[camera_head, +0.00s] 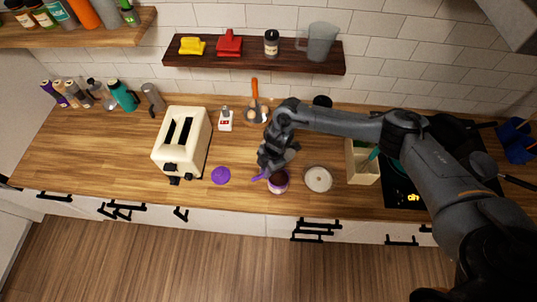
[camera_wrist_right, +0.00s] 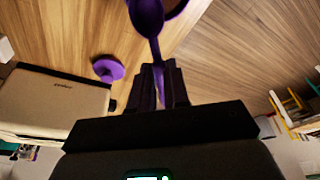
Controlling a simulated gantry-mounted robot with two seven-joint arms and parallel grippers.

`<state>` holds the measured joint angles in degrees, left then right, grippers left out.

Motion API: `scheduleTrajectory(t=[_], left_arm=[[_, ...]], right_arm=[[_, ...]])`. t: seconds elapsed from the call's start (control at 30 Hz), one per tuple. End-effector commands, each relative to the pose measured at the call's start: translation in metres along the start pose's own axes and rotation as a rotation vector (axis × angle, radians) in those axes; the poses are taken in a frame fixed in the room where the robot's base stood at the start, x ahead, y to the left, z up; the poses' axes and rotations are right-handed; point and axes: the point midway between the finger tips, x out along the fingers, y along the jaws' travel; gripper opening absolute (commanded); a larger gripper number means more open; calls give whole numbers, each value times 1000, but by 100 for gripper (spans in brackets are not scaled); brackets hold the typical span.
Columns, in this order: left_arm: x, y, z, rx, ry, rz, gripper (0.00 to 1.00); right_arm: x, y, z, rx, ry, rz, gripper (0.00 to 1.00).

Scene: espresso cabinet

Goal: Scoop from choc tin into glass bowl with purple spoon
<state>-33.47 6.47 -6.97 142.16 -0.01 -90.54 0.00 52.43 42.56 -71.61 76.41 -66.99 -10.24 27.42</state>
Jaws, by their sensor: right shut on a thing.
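My right gripper (camera_head: 268,170) is over the counter's front, shut on the purple spoon (camera_head: 259,177). In the right wrist view the fingers (camera_wrist_right: 158,88) clasp the spoon handle, and the spoon's bowl (camera_wrist_right: 147,17) points to the top edge. The choc tin (camera_head: 278,187), purple-sided with a dark inside, stands open close to the gripper. A purple rim, probably the tin, shows at the top of the wrist view (camera_wrist_right: 176,8). A round pale bowl (camera_head: 318,179), apparently the glass bowl, stands right of the tin. I cannot tell what is in the spoon. My left gripper is not in view.
A purple lid (camera_head: 221,175) lies left of the tin, with a cream toaster (camera_head: 182,141) farther left. A pale utensil box (camera_head: 361,163) stands right of the bowl, beside the dark hob. An orange-handled utensil (camera_head: 255,90) is behind. The counter's front edge is close.

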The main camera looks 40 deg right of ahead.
Motion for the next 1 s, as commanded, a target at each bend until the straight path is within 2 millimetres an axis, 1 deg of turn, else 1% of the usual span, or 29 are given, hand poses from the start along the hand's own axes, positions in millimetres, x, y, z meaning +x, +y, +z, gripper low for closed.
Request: scheduleTrajectory(t=[0.03,0.07,0.23,1.0], left_arm=[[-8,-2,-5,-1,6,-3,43],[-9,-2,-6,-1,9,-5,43],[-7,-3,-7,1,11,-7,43],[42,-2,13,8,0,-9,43]], right_arm=[[-2,-6,-2,-2,5,-3,0],[-1,-8,-2,-2,9,-3,0],[4,-13,1,-4,34,-1,0],[24,-13,20,-4,244,-1,0]])
